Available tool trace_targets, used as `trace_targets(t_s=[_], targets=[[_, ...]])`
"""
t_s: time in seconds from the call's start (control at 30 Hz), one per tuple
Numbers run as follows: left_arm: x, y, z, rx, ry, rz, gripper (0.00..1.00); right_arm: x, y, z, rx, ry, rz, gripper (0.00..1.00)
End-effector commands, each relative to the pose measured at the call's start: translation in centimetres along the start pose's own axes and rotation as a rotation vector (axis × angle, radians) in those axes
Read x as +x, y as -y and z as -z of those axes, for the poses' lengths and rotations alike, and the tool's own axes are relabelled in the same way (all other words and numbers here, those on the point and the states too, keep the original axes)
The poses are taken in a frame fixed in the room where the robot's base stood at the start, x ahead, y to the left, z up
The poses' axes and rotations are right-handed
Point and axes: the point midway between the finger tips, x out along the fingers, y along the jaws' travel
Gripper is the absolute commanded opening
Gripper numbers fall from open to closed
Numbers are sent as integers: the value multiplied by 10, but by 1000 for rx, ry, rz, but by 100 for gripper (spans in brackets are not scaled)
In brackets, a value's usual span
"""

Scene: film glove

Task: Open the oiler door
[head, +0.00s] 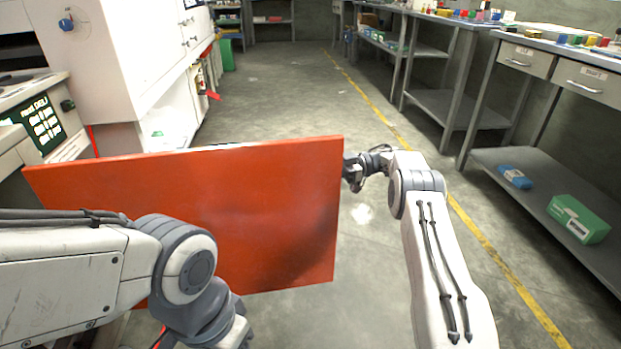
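A flat orange-red door panel (230,205), which I take to be the oiler door, stands upright across the left and middle of the head view. It is swung out from the white machine, over the floor. My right gripper (352,173) is at the panel's right edge, near its upper corner. Its fingers are small and dark and partly hidden, so I cannot tell whether they are open or touching the edge. My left arm crosses in front of the panel's lower left, its wrist bending down. The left gripper is not visible.
Grey workbenches line the right, with a green box (578,219) and a blue item (515,177) on a lower shelf. The floor aisle between is clear.

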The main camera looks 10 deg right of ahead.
Motion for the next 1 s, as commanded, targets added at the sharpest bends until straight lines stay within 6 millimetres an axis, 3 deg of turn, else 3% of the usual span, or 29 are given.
trace_targets(t_s=[0.47, 0.5, 0.57, 1.0], targets=[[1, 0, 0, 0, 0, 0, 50, 3, 0, 2, -3, -4, 15, 0], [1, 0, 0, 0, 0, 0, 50, 3, 0, 2, -3, -4, 14, 25], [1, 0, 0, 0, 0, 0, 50, 3, 0, 2, -3, -3, 13, 47], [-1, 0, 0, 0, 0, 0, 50, -2, 1, 2, 0, -1, -2, 47]])
